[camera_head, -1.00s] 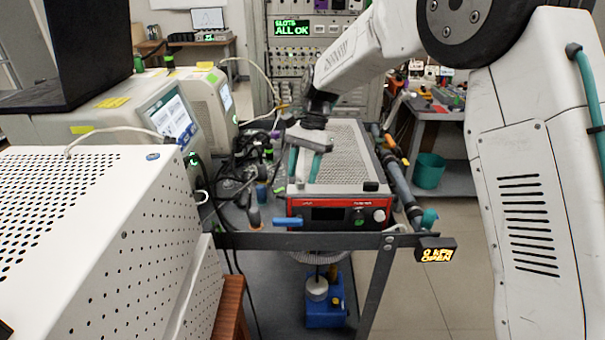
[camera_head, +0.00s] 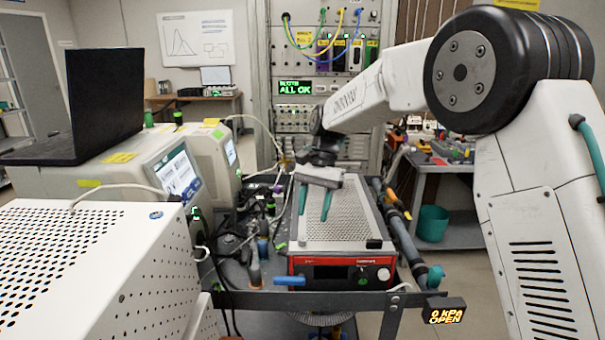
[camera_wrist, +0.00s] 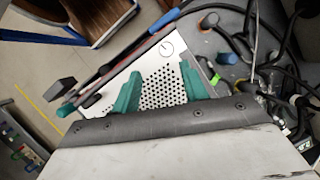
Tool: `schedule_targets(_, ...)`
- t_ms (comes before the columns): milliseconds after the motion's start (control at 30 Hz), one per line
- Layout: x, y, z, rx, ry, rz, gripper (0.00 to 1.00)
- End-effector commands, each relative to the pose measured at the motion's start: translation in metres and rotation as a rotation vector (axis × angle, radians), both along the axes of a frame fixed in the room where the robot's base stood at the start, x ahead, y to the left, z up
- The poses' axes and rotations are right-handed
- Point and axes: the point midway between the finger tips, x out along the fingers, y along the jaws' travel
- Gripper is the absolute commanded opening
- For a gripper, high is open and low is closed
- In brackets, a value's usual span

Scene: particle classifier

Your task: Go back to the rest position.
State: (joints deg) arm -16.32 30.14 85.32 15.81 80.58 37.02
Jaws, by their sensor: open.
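My gripper (camera_head: 314,203) hangs over the perforated top of a grey box with a red front (camera_head: 338,272) on the cart. Its two teal fingers are apart, with nothing between them. In the wrist view my gripper (camera_wrist: 157,85) also shows open and empty, with the perforated plate (camera_wrist: 160,62) below it. My arm reaches in from the right side of the head view.
A white perforated case (camera_head: 85,265) stands at the near left. Instruments with screens (camera_head: 178,180) and a dark laptop (camera_head: 100,105) stand behind it. Cables (camera_head: 240,240) lie left of the red-fronted box. A rack (camera_head: 315,90) stands behind. A small display (camera_head: 444,311) reads "0 kPa OPEN".

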Motion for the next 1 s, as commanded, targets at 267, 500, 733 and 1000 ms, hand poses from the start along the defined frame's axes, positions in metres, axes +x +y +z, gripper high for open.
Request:
schedule_targets(267,-0.079,-0.057,0.012,0.001,-0.047,0.232,0.44)
schedule_targets(500,-0.165,-0.118,0.045,-0.007,-0.138,0.376,0.44)
schedule_targets(733,-0.254,-0.168,0.060,-0.034,-0.234,0.473,0.44)
schedule_targets(1000,-0.345,-0.208,0.054,-0.091,-0.354,0.499,0.44)
